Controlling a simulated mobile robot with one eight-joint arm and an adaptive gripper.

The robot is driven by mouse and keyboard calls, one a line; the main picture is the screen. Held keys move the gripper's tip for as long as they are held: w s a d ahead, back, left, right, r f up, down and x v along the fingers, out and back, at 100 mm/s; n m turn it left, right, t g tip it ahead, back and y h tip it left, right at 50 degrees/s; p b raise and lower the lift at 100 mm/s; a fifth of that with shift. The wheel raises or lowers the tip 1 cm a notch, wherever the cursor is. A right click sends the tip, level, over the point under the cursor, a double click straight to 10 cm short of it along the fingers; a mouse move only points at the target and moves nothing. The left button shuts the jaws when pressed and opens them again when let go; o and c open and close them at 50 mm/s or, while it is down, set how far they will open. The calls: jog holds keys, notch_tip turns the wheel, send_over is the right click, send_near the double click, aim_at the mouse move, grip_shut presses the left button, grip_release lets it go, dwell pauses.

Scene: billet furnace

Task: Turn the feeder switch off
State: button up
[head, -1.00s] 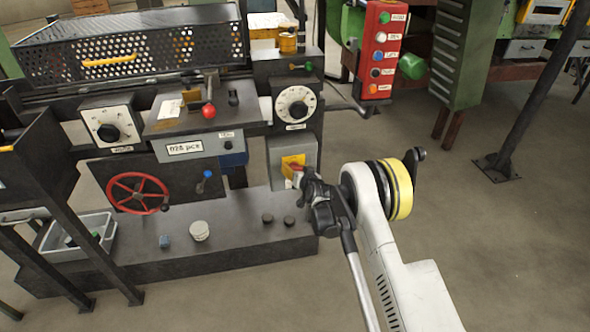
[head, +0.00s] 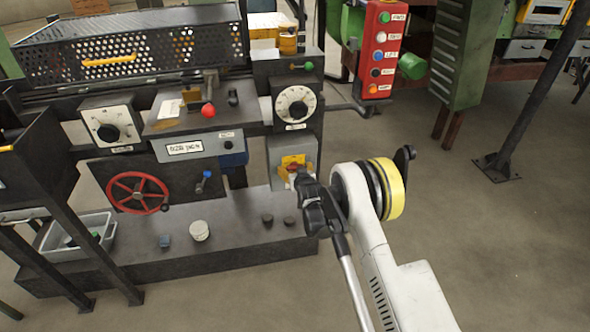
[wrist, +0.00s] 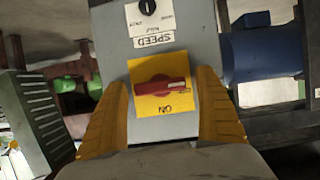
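A red rotary switch handle (wrist: 162,87) on a yellow plate (wrist: 160,107) fills the middle of the wrist view. Its bar lies nearly crosswise in that view, and the plate's lettering appears to read ON. In the head view the yellow plate (head: 293,160) is on a grey box at the machine's right end, partly covered by my gripper (head: 302,183). In the wrist view my gripper (wrist: 163,90) is open, with one yellow finger on each side of the handle. Gaps show between the fingers and the handle. The feeder name is not readable.
A white dial (head: 296,104) sits above the switch box. A red button panel (head: 379,48) hangs at the upper right. A red handwheel (head: 138,193) is at the left. The dark base ledge (head: 255,240) lies below; open floor is at right.

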jog(key=v, duration=1.2)
jog(key=s+d+r+m+g+h, duration=0.1)
jog(key=d+r, duration=0.2)
jog(key=r, duration=0.4)
jog(key=s+d+r+h, duration=0.1)
jog(key=s+d+r, duration=0.15)
jog(key=r, duration=0.35)
jog(key=s+d+r+g, duration=0.2)
jog(key=s+d+r, duration=0.6)
jog(key=s+r, duration=0.2)
jog(key=s+d+m+g+h, duration=0.1)
jog(key=s+d, duration=0.3)
jog(key=s, duration=0.9)
jog(key=s+d+m+g, duration=0.1)
jog(key=s+d, duration=0.3)
jog(key=s, duration=0.9)
jog(key=shift+s+d+r+g+h, duration=0.2)
jog(key=shift+s+r+g+h, duration=0.1)
jog(key=shift+r+g+h, duration=0.15)
